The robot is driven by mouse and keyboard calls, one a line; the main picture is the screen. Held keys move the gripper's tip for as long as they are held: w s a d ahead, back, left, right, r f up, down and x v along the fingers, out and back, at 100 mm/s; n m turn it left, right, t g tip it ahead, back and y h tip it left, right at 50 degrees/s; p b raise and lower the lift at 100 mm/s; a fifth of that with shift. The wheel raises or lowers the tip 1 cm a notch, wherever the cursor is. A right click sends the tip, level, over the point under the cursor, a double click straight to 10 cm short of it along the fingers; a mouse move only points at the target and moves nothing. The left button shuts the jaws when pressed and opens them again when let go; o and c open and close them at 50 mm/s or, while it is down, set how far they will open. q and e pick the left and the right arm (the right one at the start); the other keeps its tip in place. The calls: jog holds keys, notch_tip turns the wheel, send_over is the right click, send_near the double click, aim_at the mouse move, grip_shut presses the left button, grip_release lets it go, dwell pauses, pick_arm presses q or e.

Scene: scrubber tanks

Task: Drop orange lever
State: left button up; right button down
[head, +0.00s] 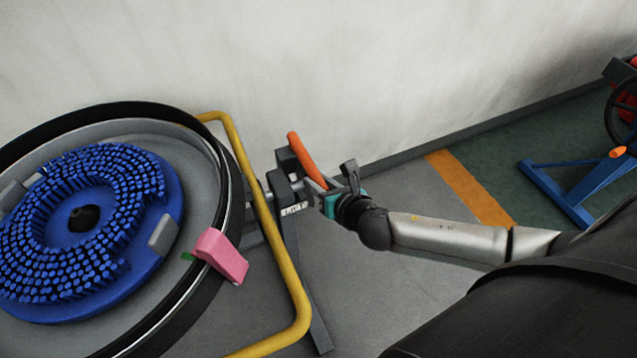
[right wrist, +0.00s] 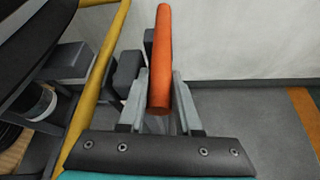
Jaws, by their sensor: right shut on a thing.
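The orange lever (head: 306,159) stands tilted up from a dark grey bracket beside the yellow tube frame in the head view. It also shows in the right wrist view (right wrist: 161,60), upright between the fingers. My right gripper (head: 322,184) reaches in from the right and is shut on the lever near its lower end. In the right wrist view its two grey fingers (right wrist: 158,100) lie on either side of the lever. My left gripper is not in view.
A large round tank with a blue brush disc (head: 150,250) fills the left, with a pink block (head: 221,256) on its rim. A yellow tube (head: 270,225) runs close beside the lever. A pale wall (head: 400,70) stands behind. A blue stand (head: 580,180) is at far right.

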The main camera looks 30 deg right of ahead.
jog(key=shift+f, duration=0.1)
jog(key=c, duration=0.8)
grip_release()
jog(key=shift+c, duration=0.2)
jog(key=shift+o, duration=1.2)
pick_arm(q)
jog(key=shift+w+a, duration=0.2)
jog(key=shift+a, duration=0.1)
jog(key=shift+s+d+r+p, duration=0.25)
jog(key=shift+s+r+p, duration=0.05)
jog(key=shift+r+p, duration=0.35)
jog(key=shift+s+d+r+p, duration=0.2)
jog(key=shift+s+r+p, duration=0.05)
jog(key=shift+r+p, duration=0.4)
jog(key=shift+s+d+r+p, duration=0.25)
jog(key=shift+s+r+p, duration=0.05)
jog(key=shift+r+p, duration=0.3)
pick_arm(e)
jog(key=v, duration=1.5)
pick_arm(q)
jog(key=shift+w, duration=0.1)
pick_arm(e)
jog(key=shift+s, duration=0.1)
